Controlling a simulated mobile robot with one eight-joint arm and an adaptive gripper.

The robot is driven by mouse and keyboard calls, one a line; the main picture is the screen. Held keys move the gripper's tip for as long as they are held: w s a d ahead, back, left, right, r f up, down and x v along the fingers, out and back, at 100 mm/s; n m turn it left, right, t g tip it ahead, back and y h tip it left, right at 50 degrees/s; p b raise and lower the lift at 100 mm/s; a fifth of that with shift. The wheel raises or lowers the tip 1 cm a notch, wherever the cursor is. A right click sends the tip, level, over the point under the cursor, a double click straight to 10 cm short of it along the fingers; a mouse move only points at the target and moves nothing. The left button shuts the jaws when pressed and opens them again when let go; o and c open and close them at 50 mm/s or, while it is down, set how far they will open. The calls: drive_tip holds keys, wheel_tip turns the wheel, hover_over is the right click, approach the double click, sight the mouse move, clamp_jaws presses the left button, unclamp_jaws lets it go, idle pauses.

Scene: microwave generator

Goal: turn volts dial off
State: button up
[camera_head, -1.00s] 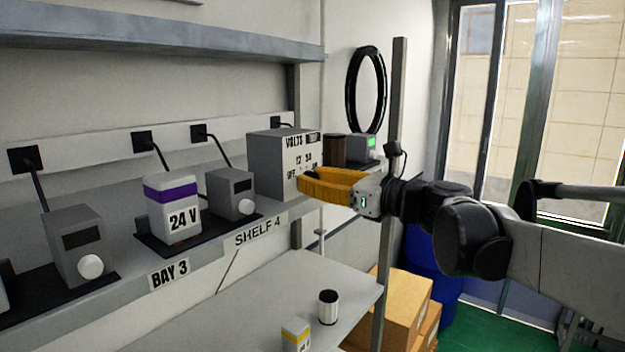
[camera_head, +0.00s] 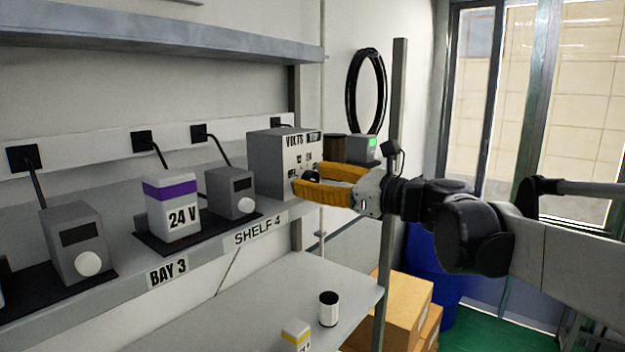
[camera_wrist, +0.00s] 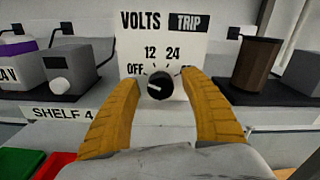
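My gripper (camera_wrist: 160,80) is open, with one yellow finger on each side of the dial and visible gaps. In the head view my gripper (camera_head: 304,180) is at the box's front; the dial is hidden there.
A brown cylinder (camera_wrist: 255,62) stands close right of the box. A 24 V unit (camera_head: 172,208) and grey dial boxes (camera_head: 230,193) stand to its left. A lower shelf (camera_head: 265,290) holds a small cup (camera_head: 328,309). A post (camera_head: 392,110) rises beside my wrist.

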drive_tip(key=v, duration=1.2)
